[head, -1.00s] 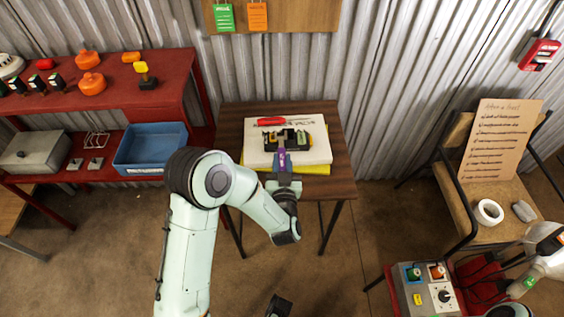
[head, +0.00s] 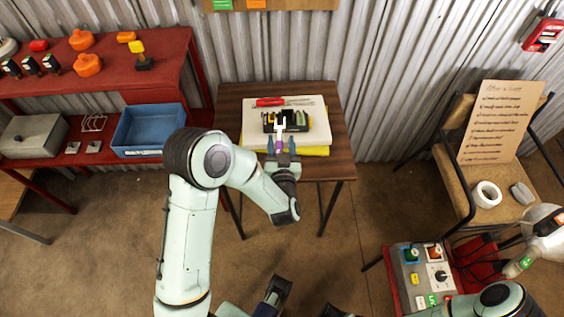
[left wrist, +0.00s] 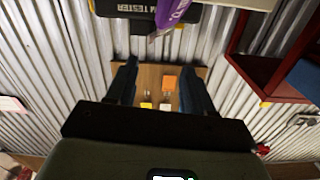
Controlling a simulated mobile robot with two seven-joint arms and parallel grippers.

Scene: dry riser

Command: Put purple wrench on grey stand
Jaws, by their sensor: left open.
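The purple wrench (head: 280,127) has a pale open-ended head and a purple handle. It is at the black tester case on the small brown table. My left gripper (head: 281,145) is open, its fingers spread on either side of the handle. In the left wrist view the purple handle (left wrist: 173,14) is at the top, beyond the open fingertips (left wrist: 160,68), against the tester case (left wrist: 143,10). Whether it touches the case is unclear. A pale grey-white slab (head: 314,133) lies under the case; I cannot tell whether it is the grey stand.
A red screwdriver (head: 270,102) lies on the slab behind the case. The brown table (head: 335,150) has narrow bare margins. A red shelf with a blue bin (head: 150,130) stands left. A chair with a notice (head: 505,130) and a control box (head: 425,270) stand right.

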